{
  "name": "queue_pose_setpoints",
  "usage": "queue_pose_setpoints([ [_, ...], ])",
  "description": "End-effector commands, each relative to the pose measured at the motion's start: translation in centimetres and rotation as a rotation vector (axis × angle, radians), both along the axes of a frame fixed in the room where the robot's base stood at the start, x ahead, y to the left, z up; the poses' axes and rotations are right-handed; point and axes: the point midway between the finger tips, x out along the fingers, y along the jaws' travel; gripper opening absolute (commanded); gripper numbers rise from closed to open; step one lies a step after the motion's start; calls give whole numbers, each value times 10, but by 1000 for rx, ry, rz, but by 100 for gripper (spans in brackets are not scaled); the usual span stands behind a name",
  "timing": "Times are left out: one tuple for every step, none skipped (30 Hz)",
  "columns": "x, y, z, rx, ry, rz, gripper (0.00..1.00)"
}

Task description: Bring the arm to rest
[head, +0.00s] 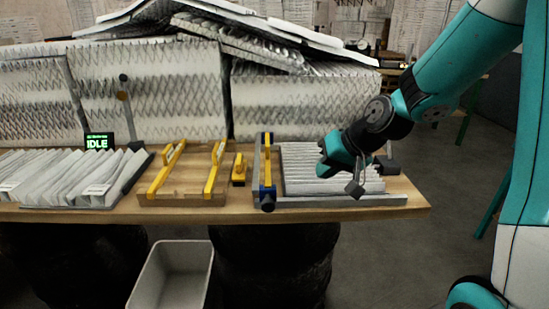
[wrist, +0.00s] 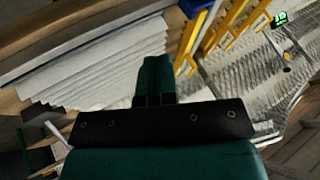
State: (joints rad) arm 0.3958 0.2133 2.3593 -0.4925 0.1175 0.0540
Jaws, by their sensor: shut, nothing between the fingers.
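My arm reaches in from the right in the head view, bent down over the right end of the bench. My gripper (head: 327,168) is low over the white pleated filter (head: 303,163) in the grey frame (head: 330,201). In the wrist view its teal fingers (wrist: 153,78) are together with nothing between them. The pleated filter (wrist: 105,62) lies beyond and to the left of the fingers there. I cannot tell whether the gripper touches the filter or hovers just above it.
A blue and yellow bar (head: 268,172) crosses the frame's left side. Left of it are a small yellow block (head: 238,172), a wooden tray with yellow rails (head: 188,192) and loose pleats (head: 65,178). Large filters (head: 150,85) stand behind; a bin (head: 172,275) stands below.

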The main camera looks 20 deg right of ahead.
Motion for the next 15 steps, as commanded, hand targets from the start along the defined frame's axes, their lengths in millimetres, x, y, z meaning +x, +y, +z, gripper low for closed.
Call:
queue_pose_setpoints([
  [0, 0, 1, 0, 0, 0, 0],
  [-1, 0, 1, 0, 0, 0, 0],
  [-1, 0, 1, 0, 0, 2, 0],
  [-2, 3, 2, -1, 2, 9, 0],
  [-3, 7, 3, -2, 5, 22, 0],
  [-7, 16, 6, -6, 11, 50, 0],
  [-12, 26, 9, -9, 17, 81, 0],
  [-18, 38, 13, -14, 26, 121, 0],
  [-29, 57, 19, -24, 40, 185, 0],
  [-39, 72, 24, -33, 52, 240, 0],
  [-52, 87, 28, -42, 67, 299, 0],
  [-70, 107, 34, -59, 86, 381, 0],
  [-86, 120, 38, -72, 101, 443, 0],
  [-101, 132, 42, -86, 116, 504, 0],
  [-122, 146, 47, -105, 135, 582, 0],
])
